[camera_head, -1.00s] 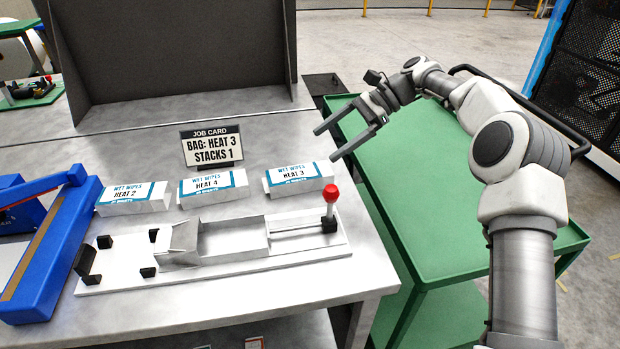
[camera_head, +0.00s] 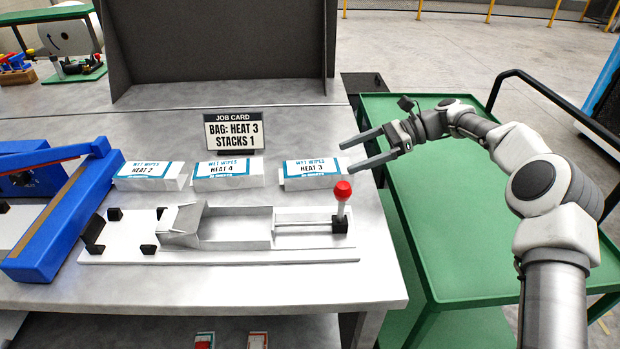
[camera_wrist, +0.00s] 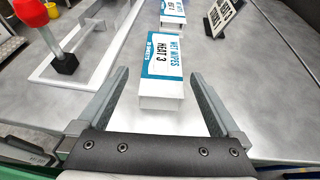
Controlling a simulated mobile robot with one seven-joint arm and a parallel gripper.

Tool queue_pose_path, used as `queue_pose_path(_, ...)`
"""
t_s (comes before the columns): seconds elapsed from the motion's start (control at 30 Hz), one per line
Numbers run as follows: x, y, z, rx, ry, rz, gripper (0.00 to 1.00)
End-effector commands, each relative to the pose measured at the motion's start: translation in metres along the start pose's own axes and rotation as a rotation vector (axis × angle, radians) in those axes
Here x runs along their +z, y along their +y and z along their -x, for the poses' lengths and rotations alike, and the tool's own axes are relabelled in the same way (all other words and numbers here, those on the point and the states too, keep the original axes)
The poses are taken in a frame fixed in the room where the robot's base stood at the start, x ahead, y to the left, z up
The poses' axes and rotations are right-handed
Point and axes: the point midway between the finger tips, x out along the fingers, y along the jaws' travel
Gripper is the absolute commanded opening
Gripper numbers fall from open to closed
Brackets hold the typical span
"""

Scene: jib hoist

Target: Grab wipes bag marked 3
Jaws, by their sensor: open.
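The wet wipes bag marked HEAT 3 (camera_head: 313,172) is the rightmost of three white and blue packs lying in a row on the grey workbench. My gripper (camera_head: 357,155) is open and empty just to the right of this pack, near the bench's right edge. In the wrist view, the HEAT 3 pack (camera_wrist: 162,75) lies ahead of and between the two spread fingers (camera_wrist: 160,88), its near end close to them. I cannot tell whether the fingers touch it. The packs marked HEAT 4 (camera_head: 228,172) and HEAT 2 (camera_head: 150,174) lie to its left.
A job card (camera_head: 234,132) reading "BAG: HEAT 3 STACKS 1" stands behind the packs. A white fixture with a red-knobbed lever (camera_head: 342,191) lies in front. A blue device (camera_head: 60,215) sits at left. A green cart (camera_head: 450,200) stands right of the bench.

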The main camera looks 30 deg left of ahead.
Motion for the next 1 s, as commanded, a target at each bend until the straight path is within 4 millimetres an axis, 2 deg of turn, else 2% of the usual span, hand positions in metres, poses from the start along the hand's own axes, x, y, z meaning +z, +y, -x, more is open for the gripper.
queue_pose_path(0.03, -0.003, 0.001, -0.014, 0.005, -0.001, 0.000, 1.00)
queue_pose_path(0.1, -0.002, 0.001, -0.028, 0.004, 0.000, 0.001, 1.00)
queue_pose_path(0.23, -0.001, 0.000, -0.048, 0.001, 0.000, 0.001, 1.00)
queue_pose_path(0.57, 0.002, -0.001, -0.069, 0.002, 0.000, 0.002, 1.00)
queue_pose_path(0.8, 0.007, -0.004, -0.104, 0.003, 0.000, 0.001, 1.00)
queue_pose_path(1.0, 0.009, -0.004, -0.110, -0.001, 0.001, 0.001, 1.00)
